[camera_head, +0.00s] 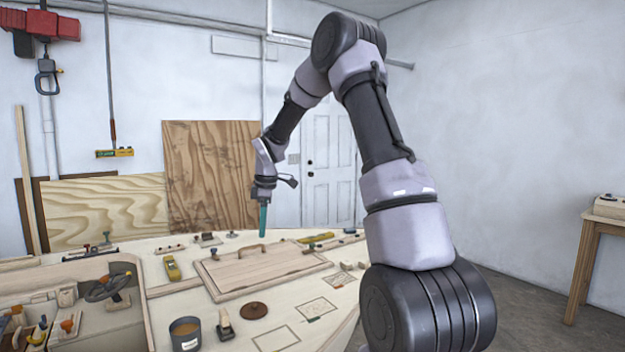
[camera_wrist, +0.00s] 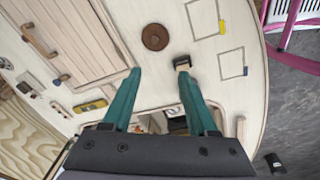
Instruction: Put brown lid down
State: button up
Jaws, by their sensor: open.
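The brown lid (camera_head: 254,310) is a round, flat disc with a small knob, lying on the pale plywood deck, right of a dark tin (camera_head: 185,333) and a small brush (camera_head: 225,322). It also shows in the wrist view as a brown disc (camera_wrist: 155,37), beyond my fingertips and apart from them. My gripper (camera_head: 263,220) is raised over the far part of the deck, with its teal fingers pointing down. In the wrist view my gripper (camera_wrist: 158,73) has its fingers spread with nothing held between them. The tin shows brown contents and no cover.
A large wooden hatch panel (camera_head: 262,268) with handles lies mid-deck. A yellow tool (camera_head: 172,268) lies left of it. A cockpit opening with a steering wheel (camera_head: 108,287) is at the left. Outlined rectangles (camera_head: 276,340) mark the deck near the lid. A bench (camera_head: 600,215) stands far right.

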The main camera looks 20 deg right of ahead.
jog(key=s+d+r+m+t, duration=0.15)
jog(key=s+r+m, duration=0.35)
jog(key=s+r, duration=0.5)
jog(key=s+r+m+t, duration=0.1)
jog(key=s+r+m, duration=0.2)
jog(key=s, duration=0.5)
jog(key=s+r+m+t, duration=0.2)
jog(key=s+r+m, duration=0.1)
jog(key=s+m, duration=0.3)
jog(key=s+d+r+m+t+y, duration=0.1)
jog(key=s+r+m, duration=0.2)
jog(key=s, duration=0.6)
jog(key=shift+s+r+m, duration=0.35)
jog(key=shift+r+m, duration=0.05)
jog(key=shift+m, duration=0.6)
